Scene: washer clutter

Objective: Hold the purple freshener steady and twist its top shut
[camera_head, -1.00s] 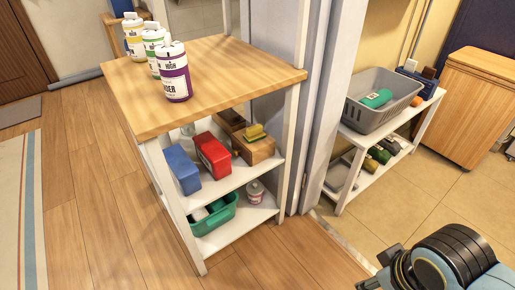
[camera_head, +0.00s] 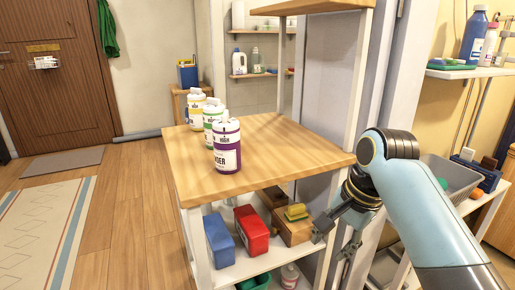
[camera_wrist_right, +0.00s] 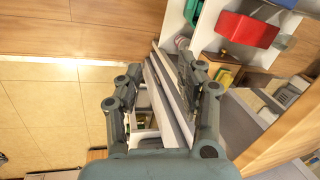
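The purple freshener (camera_head: 227,147) is a white canister with a purple label band. It stands upright on the wooden top of the shelf unit, nearest of a row of canisters, with its top on it. My right gripper (camera_head: 332,248) is right of and below the shelf top's right corner, away from the freshener. In the right wrist view its fingers (camera_wrist_right: 155,88) are spread apart with nothing held; the shelf's white post shows beyond them. The freshener is not seen there. My left gripper is not in view.
A green-labelled canister (camera_head: 212,113) and a yellow-labelled one (camera_head: 196,107) stand behind the freshener. The right part of the wooden top (camera_head: 285,150) is bare. A blue box (camera_head: 219,240) and a red box (camera_head: 251,230) sit on the shelf below. A grey wall edge stands behind my right arm.

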